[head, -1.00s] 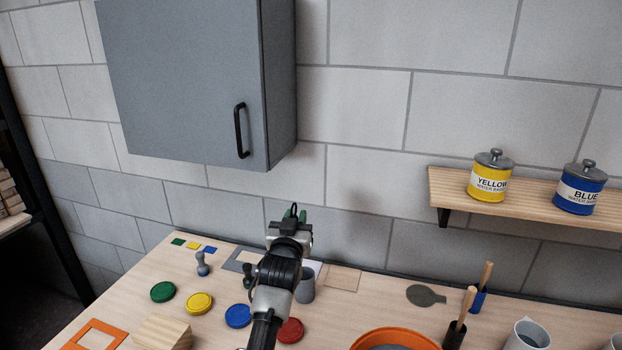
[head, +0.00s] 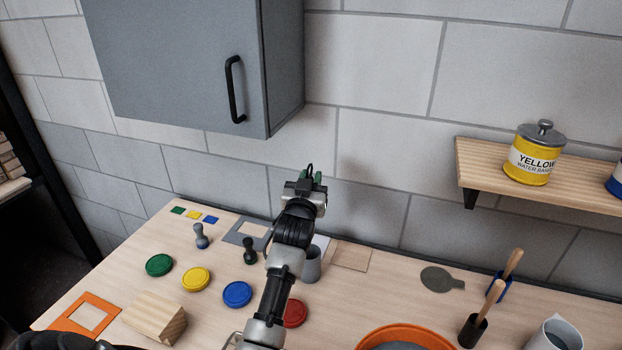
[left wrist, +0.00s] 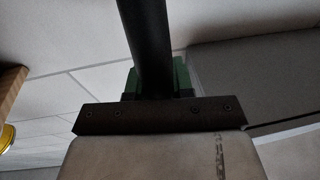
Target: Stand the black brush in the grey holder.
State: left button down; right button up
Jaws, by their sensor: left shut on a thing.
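My left gripper (head: 310,182) is raised above the back of the table, in front of the wall. Its green fingertips are shut on a slim black rod, which I take to be the black brush; in the left wrist view this brush (left wrist: 150,45) runs up between the fingers. In the head view only a small dark tip of it shows, and its lower part is hidden. The grey holder (head: 312,268), a grey cup, stands on the table, partly behind my left forearm and below the gripper. My right gripper is not in view.
Coloured lids lie in front, including a blue one (head: 237,294). An orange bowl (head: 405,335) and brush cups are at right. A cabinet (head: 180,60) and shelf (head: 480,170) overhang.

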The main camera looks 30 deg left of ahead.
pick_arm(q)
jog(key=shift+f+b, duration=0.3)
jog(key=shift+f, duration=0.3)
jog(key=shift+f+b, duration=0.3)
jog(key=shift+s+f+b, duration=0.1)
jog(key=shift+f+b, duration=0.2)
jog(key=shift+f, duration=0.05)
jog(key=shift+f+b, duration=0.5)
jog(key=shift+f, duration=0.1)
jog(key=shift+f+b, duration=0.5)
jog(key=shift+f, duration=0.2)
jog(key=shift+f+b, duration=1.2)
jog(key=shift+f, duration=0.45)
jog(key=shift+f+b, duration=0.7)
jog(key=shift+f, duration=0.35)
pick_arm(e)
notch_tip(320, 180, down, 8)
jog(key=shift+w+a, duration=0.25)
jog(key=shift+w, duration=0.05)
